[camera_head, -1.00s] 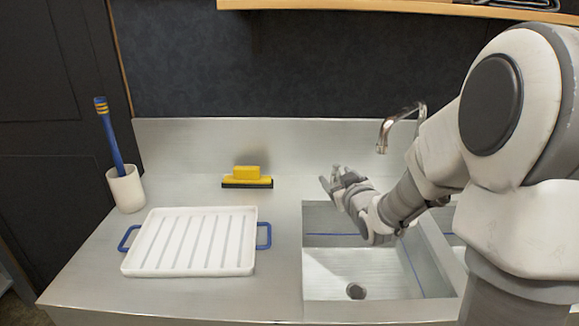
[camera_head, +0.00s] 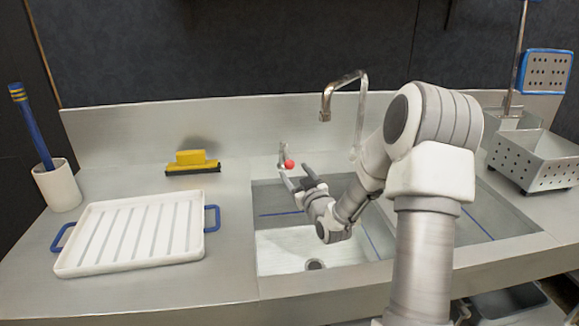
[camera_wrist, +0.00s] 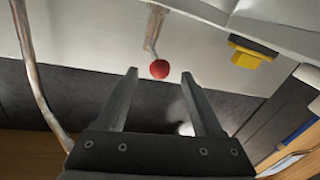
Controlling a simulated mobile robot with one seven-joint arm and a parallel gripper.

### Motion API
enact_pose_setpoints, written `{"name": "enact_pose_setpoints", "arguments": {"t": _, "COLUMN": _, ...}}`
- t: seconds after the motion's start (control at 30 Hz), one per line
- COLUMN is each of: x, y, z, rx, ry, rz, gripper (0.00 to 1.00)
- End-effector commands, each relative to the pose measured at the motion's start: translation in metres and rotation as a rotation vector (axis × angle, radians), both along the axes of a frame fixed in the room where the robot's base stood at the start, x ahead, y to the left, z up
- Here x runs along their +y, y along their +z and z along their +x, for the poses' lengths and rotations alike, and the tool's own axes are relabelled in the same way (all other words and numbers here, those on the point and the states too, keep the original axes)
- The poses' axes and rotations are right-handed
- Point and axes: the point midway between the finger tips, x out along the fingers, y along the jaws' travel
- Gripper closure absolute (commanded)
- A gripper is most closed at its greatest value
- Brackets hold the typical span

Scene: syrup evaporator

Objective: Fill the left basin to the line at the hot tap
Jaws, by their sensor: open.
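The left basin (camera_head: 285,250) is a steel sink with a blue line (camera_head: 281,214) around its inner walls. Its floor looks bare, with a dark drain (camera_head: 315,264) showing. The curved spout (camera_head: 342,92) rises behind the basins; I see no stream from it. A tap lever with a red ball (camera_head: 289,164) stands at the back left of the basin. My gripper (camera_head: 297,178) is open at this lever. In the wrist view the red ball (camera_wrist: 159,69) appears between my two fingertips (camera_wrist: 159,77); I cannot tell whether they touch it.
A white ribbed tray (camera_head: 130,235) with blue handles lies left of the basin. A yellow squeegee (camera_head: 192,163) lies behind it, and a white cup (camera_head: 58,186) holds a blue brush. A second basin (camera_head: 490,215) and perforated steel baskets (camera_head: 535,160) are at the right.

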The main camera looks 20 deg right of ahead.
Motion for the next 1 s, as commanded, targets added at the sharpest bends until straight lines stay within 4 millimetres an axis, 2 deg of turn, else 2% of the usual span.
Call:
{"name": "enact_pose_setpoints", "arguments": {"t": 0.1, "x": 0.000, "y": 0.000, "z": 0.021, "rx": -0.001, "ry": 0.001, "rz": 0.000, "gripper": 0.31}}
{"name": "enact_pose_setpoints", "arguments": {"t": 0.3, "x": 0.000, "y": 0.000, "z": 0.042, "rx": 0.000, "ry": 0.000, "rz": 0.000, "gripper": 0.31}}
{"name": "enact_pose_setpoints", "arguments": {"t": 0.73, "x": 0.000, "y": 0.000, "z": 0.050, "rx": 0.002, "ry": 0.000, "rz": 0.000, "gripper": 0.31}}
{"name": "enact_pose_setpoints", "arguments": {"t": 1.0, "x": 0.000, "y": 0.000, "z": 0.050, "rx": 0.001, "ry": 0.000, "rz": 0.000, "gripper": 0.80}}
